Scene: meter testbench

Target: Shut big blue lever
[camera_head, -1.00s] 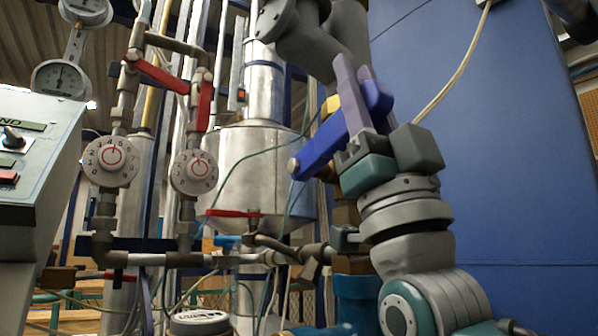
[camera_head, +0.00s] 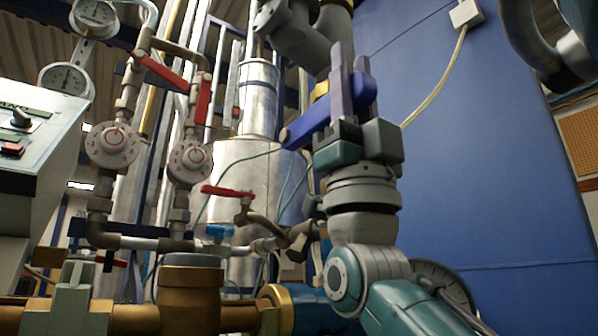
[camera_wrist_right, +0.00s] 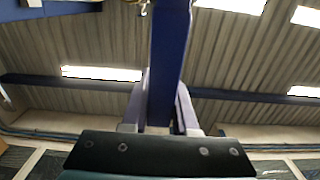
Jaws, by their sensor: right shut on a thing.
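The big blue lever (camera_head: 308,124) slants up to the right in the head view, with its near end sticking out left of my right gripper. My right gripper (camera_head: 352,80) points up and is shut on this lever, one finger on each side. In the right wrist view the lever (camera_wrist_right: 168,60) is a dark blue bar running up from between the fingers (camera_wrist_right: 160,112). The fingers and palm hide part of the lever. Its yellow mount (camera_head: 321,89) shows just behind it. My left gripper is not in view.
Red levers (camera_head: 165,72) and round dials (camera_head: 112,145) stand on pipes at left. A small blue handle (camera_head: 219,232) and a red one (camera_head: 228,191) sit lower. A brass pipe (camera_head: 190,290) crosses the front. A large blue tank wall (camera_head: 480,160) fills the right.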

